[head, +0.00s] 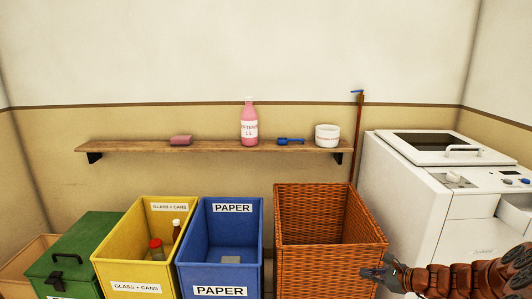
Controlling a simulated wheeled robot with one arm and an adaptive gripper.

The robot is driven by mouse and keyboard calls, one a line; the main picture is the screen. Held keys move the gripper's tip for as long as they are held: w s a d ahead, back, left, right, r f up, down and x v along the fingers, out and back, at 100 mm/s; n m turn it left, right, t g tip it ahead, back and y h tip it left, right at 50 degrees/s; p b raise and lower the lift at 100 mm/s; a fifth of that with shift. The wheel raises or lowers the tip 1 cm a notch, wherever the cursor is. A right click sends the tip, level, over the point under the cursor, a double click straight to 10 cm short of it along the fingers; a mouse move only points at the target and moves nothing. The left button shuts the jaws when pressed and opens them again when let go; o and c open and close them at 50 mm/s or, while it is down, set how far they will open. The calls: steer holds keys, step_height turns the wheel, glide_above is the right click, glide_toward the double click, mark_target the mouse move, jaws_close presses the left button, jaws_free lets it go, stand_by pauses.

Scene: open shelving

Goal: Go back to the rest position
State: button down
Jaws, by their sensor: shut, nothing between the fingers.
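My gripper (374,272) is at the lower right, in front of the right side of the wicker basket (330,262). It is shut and holds nothing. My arm reaches in from the right edge of the head view. I cannot tell whether the gripper touches the basket.
A wooden shelf (210,146) carries a pink soap (181,140), a pink bottle (249,127), a blue scoop (290,141) and a white tub (327,135). Below stand green (75,258), yellow (127,270) and blue (220,275) bins. A white washer (410,205) stands right.

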steer(key=s+a+r+n+g+y+p, duration=0.1)
steer(key=s+a+r+n+g+p, duration=0.15)
steer(key=a+r, duration=0.45)
steer(key=s+a+r+n+g+y+p, duration=0.1)
steer(key=s+a+r+n+p, duration=0.2)
steer(key=a+r, duration=0.35)
steer(key=s+a+r+n+g+h+p, duration=0.1)
steer(key=s+a+r+n+g+p, duration=0.4)
steer(key=s+a+r+n, duration=0.5)
steer(key=s+r+n+g+h+p, duration=0.1)
steer(key=s+r+n+h+p, duration=0.1)
steer(key=s+r+p, duration=0.45)
steer(key=s+r+n+g+h+p, duration=0.1)
steer(key=s+r+n+h, duration=0.15)
steer(key=s, duration=0.75)
steer(key=s+d+r+n+h+p, duration=0.1)
steer(key=s+d+r+h+p, duration=0.1)
steer(key=s+d+r+p, duration=0.1)
steer(key=s+d+r+n+h+p, duration=0.2)
steer(key=s+d+r+p, duration=0.1)
steer(key=s, duration=0.5)
steer(key=shift+s+d+r+g+h+p, duration=0.35)
steer(key=shift+d+r, duration=0.35)
steer(key=shift+d, duration=0.55)
